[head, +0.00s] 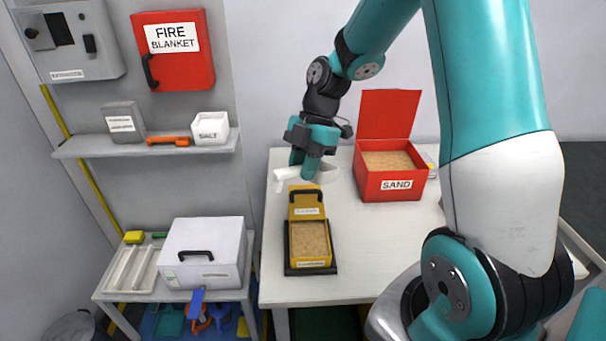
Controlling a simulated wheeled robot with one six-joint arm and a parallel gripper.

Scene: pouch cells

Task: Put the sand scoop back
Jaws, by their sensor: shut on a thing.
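My gripper (308,172) is low over the back left part of the white table (345,270). It is shut on a white item that looks like the sand scoop (287,174), whose ends show on both sides of the fingers; its handle is hard to make out. The red sand box (396,187) stands to the right of my gripper, its lid raised and sand inside. A yellow container (307,199) filled with sand sits on a black tray (288,268) just in front of the gripper.
My arm's links cover the right of the table. A wall shelf (150,149) at left holds a grey box, an orange tool and a salt box (211,129). A white lidded case (203,250) stands on a lower side table. The front of the white table is clear.

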